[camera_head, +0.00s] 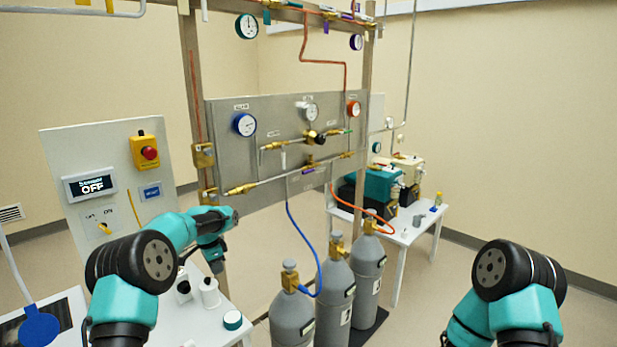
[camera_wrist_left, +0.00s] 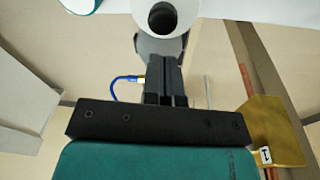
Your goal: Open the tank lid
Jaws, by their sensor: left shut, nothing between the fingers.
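My left gripper (camera_head: 216,266) hangs at the end of the left arm, pointing down over the white table (camera_head: 180,325). In the left wrist view its dark fingers (camera_wrist_left: 165,70) are together, with nothing between them. A white round piece with a dark opening (camera_wrist_left: 160,16) shows just beyond the fingertips; I cannot tell if they touch. Grey gas tanks with brass tops (camera_head: 290,322) (camera_head: 335,292) (camera_head: 367,270) stand right of the table. I cannot tell which part is the tank lid. My right gripper is out of view; only its arm shows.
A steel gas panel (camera_head: 225,125) rises behind. A blue hose (camera_head: 298,225) runs to the nearest tank. A side table (camera_head: 400,236) holds pumps. Open floor lies at right.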

